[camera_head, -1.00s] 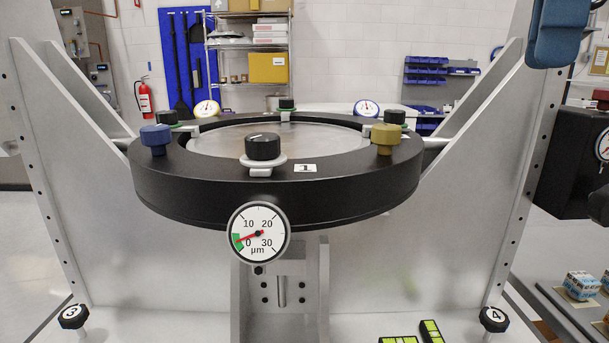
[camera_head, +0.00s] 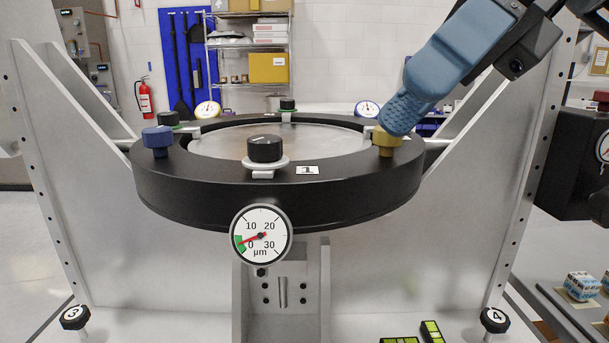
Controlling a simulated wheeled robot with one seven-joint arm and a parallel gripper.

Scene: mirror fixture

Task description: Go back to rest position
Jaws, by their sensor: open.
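My gripper (camera_head: 400,112) reaches in from the upper right with a blue finger pointing down and left. Its fingertip overlaps the top of the yellow knob (camera_head: 386,143) on the black ring (camera_head: 230,197) of the mirror fixture. I cannot tell whether it touches the knob. Only one finger shows clearly, and nothing is seen held. The blue knob (camera_head: 157,140) and the black knob (camera_head: 264,149) stand uncovered on the ring. The front dial (camera_head: 261,235) has its red needle near 0, by the green band.
Grey fixture walls (camera_head: 440,230) with slanted braces flank the ring. Knobs numbered 3 (camera_head: 74,317) and 4 (camera_head: 494,320) stand at the front corners. Black equipment with a gauge (camera_head: 575,165) is at the right. Open air lies in front of the ring.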

